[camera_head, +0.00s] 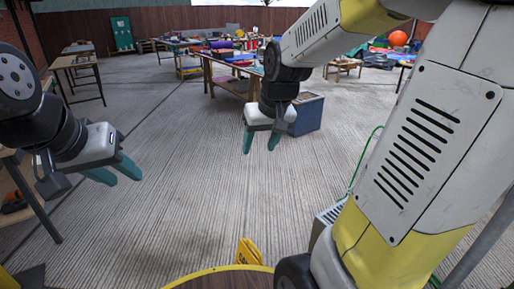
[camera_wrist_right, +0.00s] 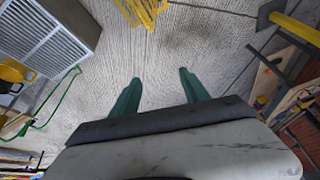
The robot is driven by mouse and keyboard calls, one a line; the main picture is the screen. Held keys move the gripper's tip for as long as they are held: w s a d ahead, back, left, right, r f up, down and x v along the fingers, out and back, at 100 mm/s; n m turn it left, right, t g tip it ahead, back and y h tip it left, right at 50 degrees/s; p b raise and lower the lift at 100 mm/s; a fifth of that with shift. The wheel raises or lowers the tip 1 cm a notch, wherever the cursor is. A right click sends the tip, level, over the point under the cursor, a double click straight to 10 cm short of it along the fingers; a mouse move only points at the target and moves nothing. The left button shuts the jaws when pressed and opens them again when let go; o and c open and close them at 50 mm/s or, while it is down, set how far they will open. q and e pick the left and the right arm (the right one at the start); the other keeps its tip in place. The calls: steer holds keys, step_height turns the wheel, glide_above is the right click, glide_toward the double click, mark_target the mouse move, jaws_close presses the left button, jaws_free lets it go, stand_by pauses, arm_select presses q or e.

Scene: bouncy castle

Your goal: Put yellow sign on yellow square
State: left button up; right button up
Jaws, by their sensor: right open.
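A yellow sign (camera_head: 249,253) with dark marks stands at the bottom centre of the head view, its lower part hidden behind a round yellow rim. My right gripper (camera_head: 259,149) hangs open and empty over the concrete, higher in the picture than the sign. Its two green fingers also show apart in the right wrist view (camera_wrist_right: 160,76). My left gripper (camera_head: 115,172) is at the left, fingers apart and empty.
A blue box (camera_head: 306,115) stands behind my right gripper. A grey slatted unit (camera_wrist_right: 42,45) and green hose (camera_wrist_right: 52,100) show in the wrist view. The middle floor is clear.

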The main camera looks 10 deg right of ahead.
steer(key=s+r, duration=0.2)
steer(key=s, duration=0.4)
steer(key=s+a+r+t, duration=0.1)
steer(key=s+r, duration=0.2)
steer(key=s, duration=0.4)
steer(key=shift+a+t+y, duration=0.25)
steer(key=shift+t+y, duration=0.05)
steer(key=shift+y, duration=0.1)
